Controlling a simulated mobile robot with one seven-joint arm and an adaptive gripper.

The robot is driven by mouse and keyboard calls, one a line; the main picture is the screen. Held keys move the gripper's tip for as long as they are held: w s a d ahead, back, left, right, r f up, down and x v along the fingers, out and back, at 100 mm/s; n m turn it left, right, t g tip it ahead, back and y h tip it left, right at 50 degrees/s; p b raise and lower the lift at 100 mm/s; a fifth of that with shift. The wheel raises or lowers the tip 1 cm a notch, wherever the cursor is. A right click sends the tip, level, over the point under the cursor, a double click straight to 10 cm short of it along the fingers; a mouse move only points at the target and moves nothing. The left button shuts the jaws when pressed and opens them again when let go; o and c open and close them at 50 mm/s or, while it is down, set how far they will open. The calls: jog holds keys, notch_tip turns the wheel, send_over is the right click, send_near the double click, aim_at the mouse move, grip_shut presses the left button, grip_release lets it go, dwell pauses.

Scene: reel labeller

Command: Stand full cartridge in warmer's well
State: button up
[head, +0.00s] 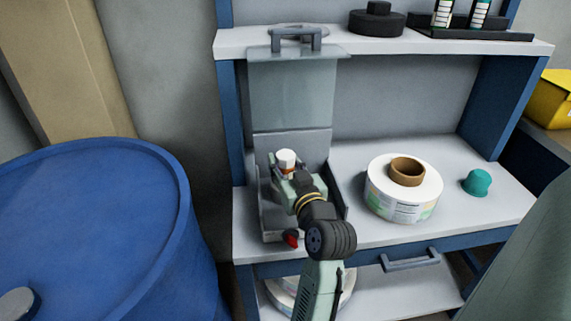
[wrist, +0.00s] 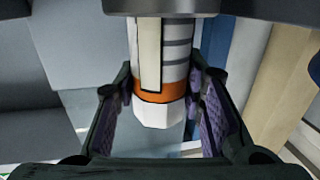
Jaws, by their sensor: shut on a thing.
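My gripper (head: 284,180) is shut on the cartridge and sits in front of the raised clear lid of a grey machine (head: 265,222). The cartridge (head: 286,157) stands roughly upright in the head view, its white cap above the jaws. In the wrist view my gripper (wrist: 170,125) has purple pads on both sides of the cartridge (wrist: 157,113), which shows grey stripes, an orange band and a white end. Its other end meets or passes behind a dark grey round part (wrist: 180,6); I cannot tell whether it is inside. I cannot make out the warmer's well.
A white label reel (head: 405,205) and a teal cup-like piece (head: 477,182) stand right of the machine. The upper shelf holds a black round piece (head: 376,22) and a black tray (head: 485,36) with banded cartridges. A blue barrel (head: 90,220) stands left.

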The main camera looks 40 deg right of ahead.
jog(key=shift+f, duration=0.4)
jog(key=o, duration=1.1)
jog(key=shift+c, duration=0.2)
jog(key=shift+s, duration=0.1)
jog(key=b+v, duration=0.1)
jog(key=v, duration=0.9)
jog(key=shift+s+a+b, duration=0.2)
jog(key=shift+s+b, duration=0.1)
jog(key=shift+s, duration=0.05)
jog(key=shift+s, duration=0.15)
